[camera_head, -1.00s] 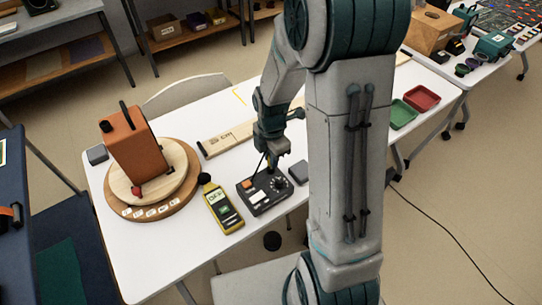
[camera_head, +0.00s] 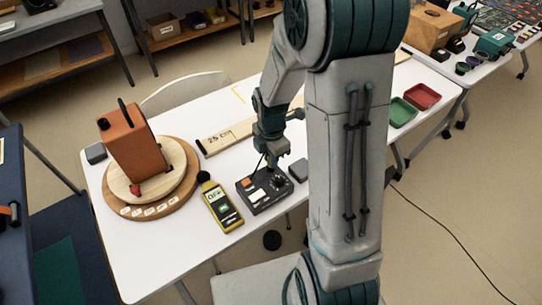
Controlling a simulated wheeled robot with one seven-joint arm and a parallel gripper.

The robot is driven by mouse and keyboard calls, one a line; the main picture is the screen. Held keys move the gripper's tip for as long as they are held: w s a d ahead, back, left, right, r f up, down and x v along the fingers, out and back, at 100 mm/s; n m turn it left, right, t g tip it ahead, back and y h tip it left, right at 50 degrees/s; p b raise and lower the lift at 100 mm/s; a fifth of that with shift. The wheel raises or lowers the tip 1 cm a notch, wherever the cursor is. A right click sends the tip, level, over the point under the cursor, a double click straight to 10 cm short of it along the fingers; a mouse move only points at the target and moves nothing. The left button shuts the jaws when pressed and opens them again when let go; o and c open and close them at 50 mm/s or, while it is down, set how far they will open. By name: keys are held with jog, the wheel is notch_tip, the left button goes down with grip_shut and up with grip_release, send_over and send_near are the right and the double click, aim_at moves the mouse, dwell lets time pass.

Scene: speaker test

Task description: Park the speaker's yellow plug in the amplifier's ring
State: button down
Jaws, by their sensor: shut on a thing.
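The speaker (camera_head: 140,145) is an orange-brown box standing on a round wooden turntable (camera_head: 178,160) at the left of the white table. The amplifier (camera_head: 263,196) is a dark box with an orange switch and a round knob, near the table's front edge. My gripper (camera_head: 271,163) points down at the amplifier's back part. It is shut on the yellow plug, which is too small and covered to make out now. A thin dark cable shows just left of the jaws. The ring is hidden, so I cannot tell whether the plug is in it.
A yellow meter (camera_head: 222,208) lies left of the amplifier and a small grey block (camera_head: 299,170) lies right of it. A wooden ruler board (camera_head: 228,137) lies behind. Green (camera_head: 402,112) and red (camera_head: 422,96) trays stand at the right. My arm hides part of the table.

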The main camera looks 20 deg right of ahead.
jog(key=c, duration=1.3)
grip_release()
jog(key=shift+r, duration=0.15)
notch_tip(320, 180, up, 14)
jog(key=shift+f, duration=0.2)
jog(key=shift+s, duration=0.1)
jog(key=s+r+m+t, duration=0.1)
jog(key=s+m, duration=0.3)
jog(key=m, duration=0.3)
jog(key=s+r+m+t, duration=0.1)
jog(key=s+r+m, duration=0.1)
jog(key=s+m, duration=0.3)
jog(key=s+r+m+t, duration=0.1)
jog(key=s+m, duration=0.3)
jog(key=m, duration=0.5)
jog(key=shift+s+a+r+m, duration=0.1)
jog(key=shift+s+r+m, duration=0.2)
jog(key=shift+s+m, duration=0.1)
